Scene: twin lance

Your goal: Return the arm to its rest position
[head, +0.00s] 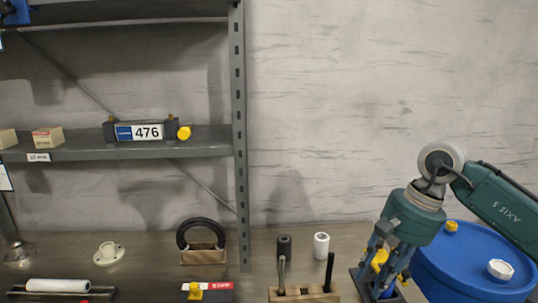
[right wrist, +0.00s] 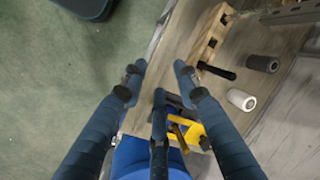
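My right arm comes in from the right in the head view, with its teal wrist pointing down. My right gripper (head: 377,282) hangs low over the bench's right end. In the right wrist view its blue-grey fingers (right wrist: 160,80) are spread apart, and nothing shows clasped between them. A yellow part (right wrist: 187,131) lies behind the lower finger; yellow also shows between the fingers in the head view (head: 380,259). Whether a finger touches it I cannot tell.
A blue drum (head: 470,270) stands right of the gripper, close to the arm. A wooden block (head: 303,295) with dark upright handles, a black cylinder (head: 284,246) and a white cylinder (head: 321,246) are to its left. A grey shelf rack (head: 240,140) stands further left. The upper wall area is clear.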

